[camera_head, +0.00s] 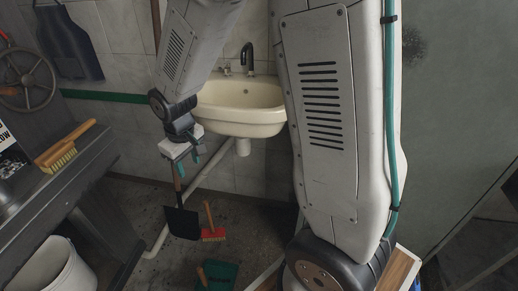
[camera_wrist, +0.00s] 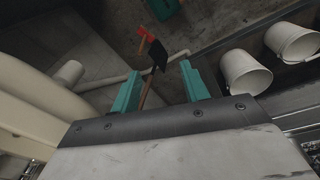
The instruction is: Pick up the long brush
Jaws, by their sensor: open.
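A brush with a long wooden handle and pale yellow bristles (camera_head: 62,152) lies on the dark bench at the left in the head view. A smaller red brush with a wooden handle (camera_head: 212,233) is on the floor below the sink; it also shows in the wrist view (camera_wrist: 147,34). My gripper (camera_head: 185,168) is open in front of the sink, well to the right of the bench brush. In the wrist view its teal fingers (camera_wrist: 159,90) are apart, with the wooden handle of a black shovel (camera_wrist: 158,55) between them in the picture. I cannot tell how far below them it is.
The sink (camera_head: 240,105) stands close behind my gripper. The dark bench (camera_head: 95,165) runs along the left, with a white bucket (camera_head: 62,272) below it. Two white buckets (camera_wrist: 245,75) (camera_wrist: 292,42) show at the wrist view's right. A green dustpan (camera_head: 222,275) is on the floor.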

